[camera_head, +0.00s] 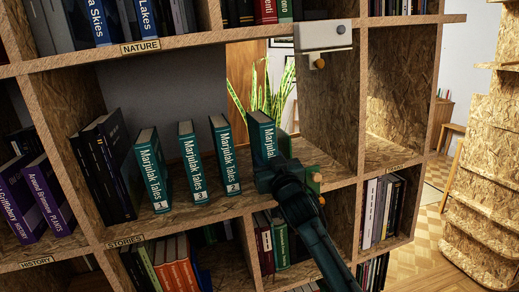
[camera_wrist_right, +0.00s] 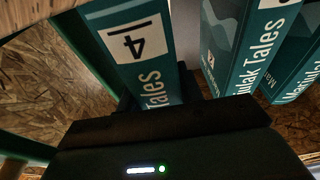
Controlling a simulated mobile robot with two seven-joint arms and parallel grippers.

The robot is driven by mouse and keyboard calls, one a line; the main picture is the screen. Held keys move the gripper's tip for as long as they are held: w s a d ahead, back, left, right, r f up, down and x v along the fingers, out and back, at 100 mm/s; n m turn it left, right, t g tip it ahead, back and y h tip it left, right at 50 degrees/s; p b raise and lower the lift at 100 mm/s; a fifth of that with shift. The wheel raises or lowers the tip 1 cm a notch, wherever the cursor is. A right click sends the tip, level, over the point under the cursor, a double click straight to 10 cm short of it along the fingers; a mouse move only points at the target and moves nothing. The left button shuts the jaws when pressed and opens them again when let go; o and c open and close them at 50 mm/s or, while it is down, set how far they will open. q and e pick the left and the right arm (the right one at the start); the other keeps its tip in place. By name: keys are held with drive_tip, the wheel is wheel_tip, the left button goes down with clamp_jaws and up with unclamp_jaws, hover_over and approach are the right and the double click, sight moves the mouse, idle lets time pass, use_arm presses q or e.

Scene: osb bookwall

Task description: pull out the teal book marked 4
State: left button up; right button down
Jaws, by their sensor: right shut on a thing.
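The teal book marked 4 (camera_head: 262,135) stands upright on the middle shelf (camera_head: 205,212), the rightmost of the teal Marjulak Tales books. In the right wrist view its spine with the number 4 (camera_wrist_right: 128,45) is right in front of my gripper. My right gripper (camera_head: 270,172) is shut on the lower part of this book, which hides its foot in the head view. The teal books marked 1 (camera_head: 153,170), 2 (camera_head: 224,155) and another between them (camera_head: 192,162) stand apart to its left. My left gripper is not in view.
Dark books (camera_head: 105,165) lean at the left end of the compartment. A wooden divider (camera_head: 328,105) stands right of the book, with a white bracket (camera_head: 323,36) above. A green plant (camera_head: 265,95) shows through the open back. The neighbouring compartment (camera_head: 395,110) is empty.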

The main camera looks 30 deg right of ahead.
drive_tip(key=shift+r+p, duration=0.4)
drive_tip(key=shift+r+p+v, duration=0.2)
drive_tip(key=shift+p+v, duration=0.05)
drive_tip(key=shift+v, duration=0.65)
drive_tip(key=shift+r+p+v, duration=0.15)
drive_tip(key=shift+p+v, duration=0.15)
drive_tip(key=shift+v, duration=0.6)
drive_tip(key=shift+r+p+v, duration=0.2)
drive_tip(key=shift+p+v, duration=0.05)
drive_tip(key=shift+v, duration=0.65)
drive_tip(key=r+p+v, duration=0.1)
drive_tip(key=r+v, duration=0.1)
drive_tip(key=v, duration=0.9)
drive_tip(key=shift+s+a+p, duration=0.2)
drive_tip(key=shift+a+p, duration=0.1)
